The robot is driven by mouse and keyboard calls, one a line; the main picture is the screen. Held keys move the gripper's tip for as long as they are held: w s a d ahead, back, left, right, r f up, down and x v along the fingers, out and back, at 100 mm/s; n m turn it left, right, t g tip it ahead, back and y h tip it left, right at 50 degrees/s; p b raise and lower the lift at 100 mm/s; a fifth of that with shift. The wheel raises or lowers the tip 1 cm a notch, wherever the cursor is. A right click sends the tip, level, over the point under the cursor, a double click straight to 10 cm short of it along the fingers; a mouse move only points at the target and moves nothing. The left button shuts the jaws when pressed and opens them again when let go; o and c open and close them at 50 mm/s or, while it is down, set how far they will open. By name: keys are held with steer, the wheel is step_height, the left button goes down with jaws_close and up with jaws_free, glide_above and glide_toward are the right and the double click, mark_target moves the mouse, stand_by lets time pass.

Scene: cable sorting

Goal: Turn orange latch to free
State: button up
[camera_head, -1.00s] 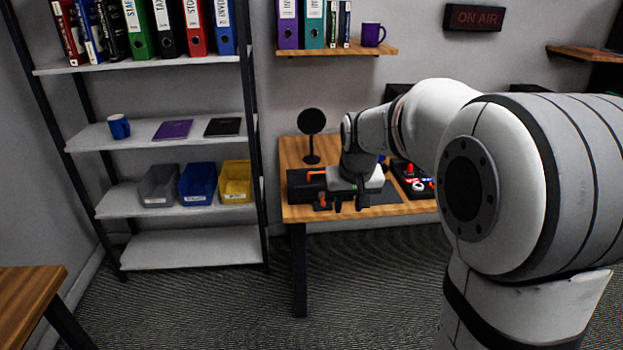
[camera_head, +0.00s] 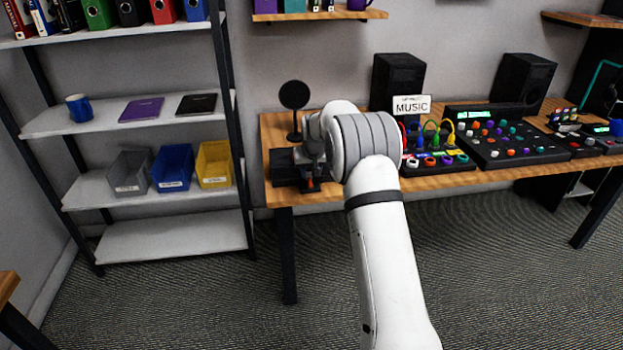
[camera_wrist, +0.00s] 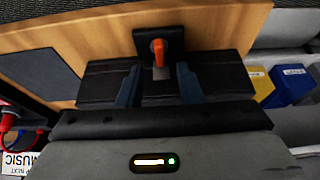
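The orange latch (camera_wrist: 158,52) is a small lever on a black mount (camera_wrist: 176,40), near the top middle of the wrist view. It points roughly along the gripper's line. A small orange bit of it shows in the head view (camera_head: 311,184). The mount sits by a black box (camera_wrist: 222,72), which also shows on the desk in the head view (camera_head: 283,168). My gripper (camera_wrist: 157,80) is open, its two dark fingers apart on either side of the latch's line. The latch appears at or just beyond the fingertips; I cannot tell whether they touch it.
A round black disc on a stand (camera_head: 294,96) stands behind my arm. A mixer with coloured cables (camera_head: 438,150), a MUSIC sign (camera_head: 411,105) and speakers (camera_head: 398,80) lie to the right. Shelves with bins (camera_head: 172,168) stand left. A dark pad (camera_wrist: 40,76) lies on the desk.

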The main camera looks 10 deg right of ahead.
mark_target(310, 181)
steer(key=x, duration=0.4)
steer(key=shift+f, duration=0.2)
steer(key=shift+c, duration=0.4)
jaws_close()
